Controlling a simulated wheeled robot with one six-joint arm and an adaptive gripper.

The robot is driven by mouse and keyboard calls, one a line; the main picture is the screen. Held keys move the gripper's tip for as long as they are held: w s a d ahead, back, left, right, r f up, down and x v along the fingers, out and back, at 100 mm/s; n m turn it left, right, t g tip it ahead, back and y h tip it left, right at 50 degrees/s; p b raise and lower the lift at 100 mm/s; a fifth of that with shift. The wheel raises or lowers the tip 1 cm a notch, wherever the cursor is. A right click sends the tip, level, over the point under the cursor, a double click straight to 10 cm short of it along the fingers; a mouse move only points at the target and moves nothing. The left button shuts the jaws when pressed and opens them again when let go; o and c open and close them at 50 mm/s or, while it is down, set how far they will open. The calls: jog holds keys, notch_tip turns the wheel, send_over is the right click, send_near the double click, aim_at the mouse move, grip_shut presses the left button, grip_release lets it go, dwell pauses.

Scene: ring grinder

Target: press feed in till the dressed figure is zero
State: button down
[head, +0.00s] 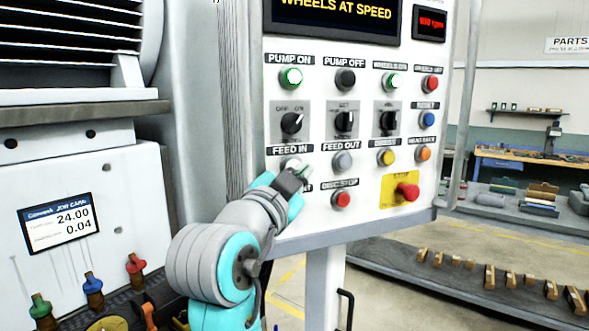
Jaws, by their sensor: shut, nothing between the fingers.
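The control panel (362,218) stands in the middle of the head view. My gripper (303,172) is shut and empty, just below and in front of the FEED IN button (291,163). It hides the lower part of that button; I cannot tell whether they touch. The grey FEED OUT button (342,161) is to the right. The upper display (335,14) reads WHEELS AT SPEED. No dressed figure can be read on the visible part of it. The job card (60,222) at the left reads 24.00 and 0.04.
The PUMP ON button (290,79) is lit green. A red stop knob (407,191) on a yellow plate sticks out at the lower right of the panel. A red disc stop button (341,200) is close to my gripper's right. Dressing tools with coloured tops (92,285) stand lower left.

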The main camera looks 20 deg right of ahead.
jog(key=shift+w, duration=0.1)
dwell(0.5)
jog(key=shift+w, duration=0.3)
jog(key=shift+w, duration=0.55)
dwell(0.8)
jog(key=shift+s, duration=0.95)
jog(key=s, duration=0.5)
jog(key=shift+d, duration=0.1)
dwell(0.4)
dwell(1.8)
